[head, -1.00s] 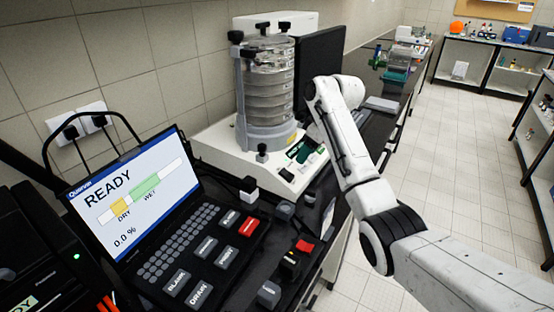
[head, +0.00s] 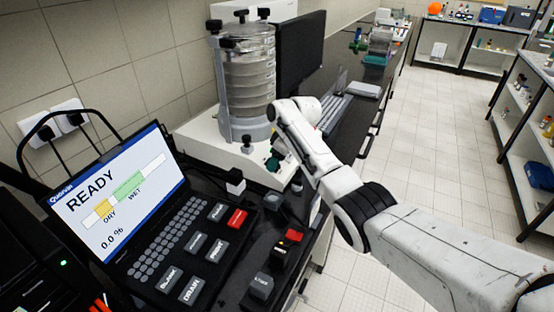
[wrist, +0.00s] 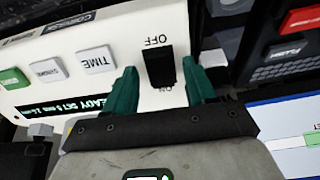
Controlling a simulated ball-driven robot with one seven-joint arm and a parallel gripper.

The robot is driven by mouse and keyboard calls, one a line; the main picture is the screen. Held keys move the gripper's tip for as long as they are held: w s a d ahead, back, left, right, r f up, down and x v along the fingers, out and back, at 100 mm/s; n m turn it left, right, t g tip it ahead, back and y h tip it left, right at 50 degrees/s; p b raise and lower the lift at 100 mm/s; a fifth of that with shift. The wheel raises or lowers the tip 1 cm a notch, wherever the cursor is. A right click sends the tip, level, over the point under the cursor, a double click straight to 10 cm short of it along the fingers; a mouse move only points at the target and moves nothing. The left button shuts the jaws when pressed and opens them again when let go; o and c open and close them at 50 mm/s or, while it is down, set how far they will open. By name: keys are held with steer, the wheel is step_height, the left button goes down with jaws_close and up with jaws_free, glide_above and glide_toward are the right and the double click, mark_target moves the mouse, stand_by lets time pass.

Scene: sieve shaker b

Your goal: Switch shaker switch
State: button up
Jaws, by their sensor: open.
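The sieve shaker (head: 248,85) stands against the wall in the head view, a stack of clear sieves on a white base. Its black rocker switch (wrist: 159,66) shows in the wrist view on the white front panel, with OFF at one end and ON at the other. My gripper (wrist: 161,72) is open, with its green fingers on either side of the switch and nothing held. I cannot tell whether they touch it or the panel. In the head view my gripper (head: 277,160) is at the base's front, and my arm hides part of the panel.
A TIME button (wrist: 96,60), further buttons and a lit display (wrist: 105,112) lie beside the switch. An analyzer with a READY screen (head: 120,190) stands left in front. A monitor (head: 300,48) and keyboard (head: 333,112) are behind the arm. The floor at right is clear.

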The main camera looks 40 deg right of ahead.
steer(key=shift+f, duration=0.1)
steer(key=shift+c, duration=0.2)
jaws_close()
steer(key=shift+s+f+t, duration=0.1)
steer(key=shift+s+t, duration=0.1)
steer(key=shift+t, duration=0.2)
steer(key=shift+s+f+t+y, duration=0.1)
steer(key=shift+f+t+y, duration=0.25)
steer(key=shift+t, duration=0.35)
steer(key=shift+d+r+t, duration=0.1)
steer(key=shift+r+t, duration=0.1)
steer(key=shift+t, duration=0.1)
steer(key=shift+o, duration=0.2)
jaws_free()
